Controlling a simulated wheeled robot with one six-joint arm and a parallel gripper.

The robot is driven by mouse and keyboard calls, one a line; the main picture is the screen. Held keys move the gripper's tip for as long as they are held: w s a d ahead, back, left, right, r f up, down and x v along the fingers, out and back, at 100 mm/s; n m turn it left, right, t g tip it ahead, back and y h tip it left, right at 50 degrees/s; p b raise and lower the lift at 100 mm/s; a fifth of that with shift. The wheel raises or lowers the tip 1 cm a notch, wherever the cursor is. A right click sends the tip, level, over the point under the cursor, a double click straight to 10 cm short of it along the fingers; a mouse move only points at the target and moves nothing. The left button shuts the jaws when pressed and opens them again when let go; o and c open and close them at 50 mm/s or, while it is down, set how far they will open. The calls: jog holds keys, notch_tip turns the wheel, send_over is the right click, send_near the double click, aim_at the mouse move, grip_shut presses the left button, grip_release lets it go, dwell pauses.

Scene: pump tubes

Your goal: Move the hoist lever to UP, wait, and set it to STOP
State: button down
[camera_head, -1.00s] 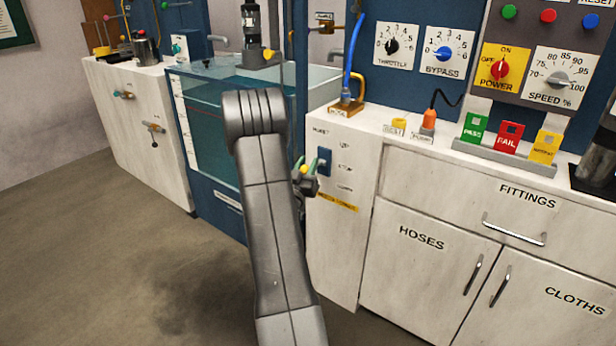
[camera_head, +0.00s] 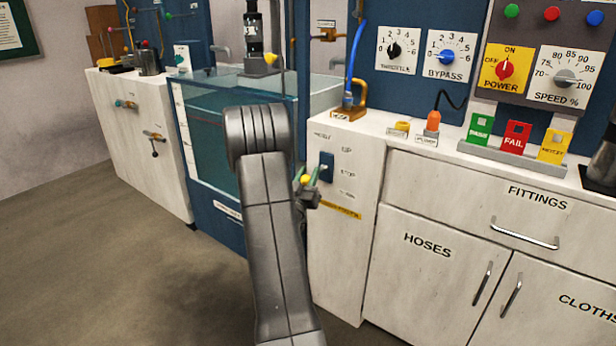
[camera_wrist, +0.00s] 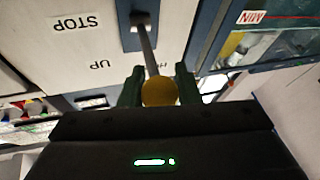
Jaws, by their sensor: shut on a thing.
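The hoist lever has a yellow knob (camera_head: 305,179) on a grey rod (camera_wrist: 148,47). The rod comes out of a small blue plate (camera_head: 326,167) on the white cabinet side. Labels UP (camera_head: 346,149) and STOP (camera_head: 347,171) stand right of the plate, with a third label below. My gripper (camera_head: 307,179) is shut on the knob; in the wrist view the green fingers flank the knob (camera_wrist: 159,91). That view is upside down, with the rod slanting from the plate towards the UP side. I cannot tell the exact lever setting.
A water tank (camera_head: 215,125) stands left of the lever, with a dark cylindrical unit (camera_head: 253,32) above it. The white counter (camera_head: 375,128) holds a blue hose (camera_head: 354,65) and coloured cards. Drawers and doors are below it. The floor (camera_head: 130,260) at left is clear.

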jog(key=shift+f, duration=0.15)
jog(key=c, duration=1.1)
grip_release()
jog(key=shift+a, duration=0.1)
jog(key=p+v, duration=0.1)
jog(key=v, duration=1.2)
jog(key=shift+s+f, duration=0.1)
jog(key=shift+s, duration=0.3)
jog(key=b+x, duration=0.1)
jog(key=x, duration=1.3)
jog(key=shift+a, duration=0.1)
jog(key=shift+s, duration=0.1)
